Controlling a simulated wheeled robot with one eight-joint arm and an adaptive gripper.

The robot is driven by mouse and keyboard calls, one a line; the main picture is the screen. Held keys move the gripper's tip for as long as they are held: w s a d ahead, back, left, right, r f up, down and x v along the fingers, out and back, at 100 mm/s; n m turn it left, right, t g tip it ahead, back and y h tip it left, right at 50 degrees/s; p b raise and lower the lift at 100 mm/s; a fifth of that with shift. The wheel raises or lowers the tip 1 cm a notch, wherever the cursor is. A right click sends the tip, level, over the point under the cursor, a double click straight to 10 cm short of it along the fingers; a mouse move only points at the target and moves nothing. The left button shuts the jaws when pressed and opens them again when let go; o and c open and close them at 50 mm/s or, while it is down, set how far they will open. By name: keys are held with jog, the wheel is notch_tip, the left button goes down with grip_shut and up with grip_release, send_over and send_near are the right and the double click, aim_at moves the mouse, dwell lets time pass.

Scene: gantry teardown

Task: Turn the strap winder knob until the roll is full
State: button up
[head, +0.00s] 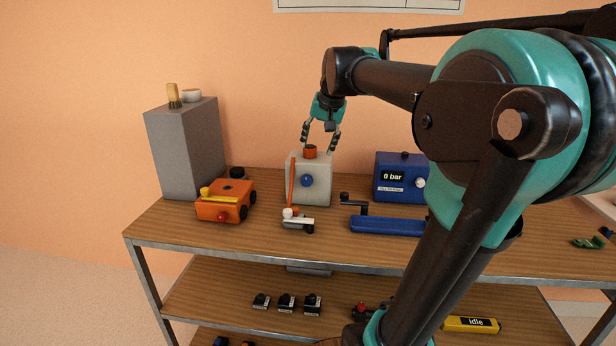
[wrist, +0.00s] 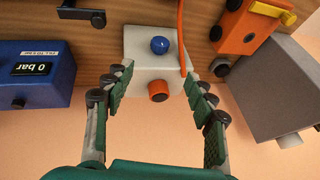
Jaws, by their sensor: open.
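The strap winder is a pale box (head: 322,185) on the wooden bench top, with an orange-red knob (head: 310,152) on its top and a blue ball (head: 307,181) on its front. An orange strap (head: 292,180) runs up along its left side. My gripper (head: 319,147) is open above the box, pointing down. In the wrist view the orange knob (wrist: 158,90) lies between the two spread fingers, and a gap shows on each side of it. The blue ball (wrist: 159,45) shows there too. The roll inside the box is hidden.
A grey block (head: 185,150) and an orange wheeled unit (head: 226,201) stand left. A blue gauge box (head: 388,183) reading "0 bar" stands right, behind a blue cranked bar (head: 388,226). A small white-and-black lever (head: 298,219) lies in front of the winder. The wall is close behind.

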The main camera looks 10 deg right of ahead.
aim_at(307, 177)
jog(key=x, duration=1.7)
jog(key=shift+w+f, duration=0.1)
jog(key=shift+w, duration=0.05)
jog(key=c, duration=1.2)
